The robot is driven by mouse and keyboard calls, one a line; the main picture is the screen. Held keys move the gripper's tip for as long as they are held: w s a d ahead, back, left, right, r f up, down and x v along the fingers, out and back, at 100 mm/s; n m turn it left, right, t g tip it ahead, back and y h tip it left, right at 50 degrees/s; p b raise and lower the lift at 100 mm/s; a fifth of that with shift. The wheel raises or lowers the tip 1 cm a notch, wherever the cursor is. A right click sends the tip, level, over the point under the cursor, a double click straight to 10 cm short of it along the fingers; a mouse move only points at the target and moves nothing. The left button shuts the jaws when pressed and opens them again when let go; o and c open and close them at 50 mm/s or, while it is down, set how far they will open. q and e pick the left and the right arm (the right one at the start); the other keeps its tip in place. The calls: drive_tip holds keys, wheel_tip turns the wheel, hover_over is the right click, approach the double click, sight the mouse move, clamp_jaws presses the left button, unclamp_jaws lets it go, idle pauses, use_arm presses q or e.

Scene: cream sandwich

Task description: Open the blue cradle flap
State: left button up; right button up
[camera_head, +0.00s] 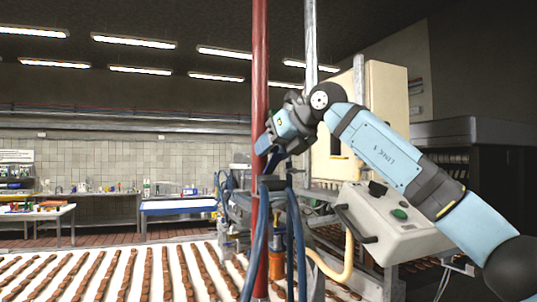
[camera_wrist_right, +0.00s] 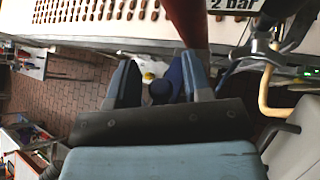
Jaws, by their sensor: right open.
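My right gripper (camera_head: 266,148) is raised at the red pole, its fingers pointing down and left. In the right wrist view, the gripper (camera_wrist_right: 158,68) has its two blue fingers spread apart. A dark blue piece, which looks like the cradle flap (camera_wrist_right: 174,78), shows between the fingers, close to the right one. It also shows as a dark blue flap (camera_head: 273,160) just under the gripper in the head view. I cannot tell whether a finger touches it or how far it is swung. My left gripper is out of view.
The red pole (camera_head: 260,60) stands right beside the gripper. A dark bracket (camera_head: 272,183) with blue hoses (camera_head: 291,240) sits lower on it. A grey control box (camera_head: 395,225) stands at right. The conveyor with rows of brown biscuits (camera_head: 110,270) spreads at lower left.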

drive_tip(key=b+v, duration=0.1)
drive_tip(key=v, duration=1.1)
drive_tip(key=shift+s+d+b, duration=0.2)
drive_tip(key=shift+d+b, duration=0.05)
drive_tip(key=shift+b, duration=0.15)
drive_tip(key=shift+a+r, duration=0.1)
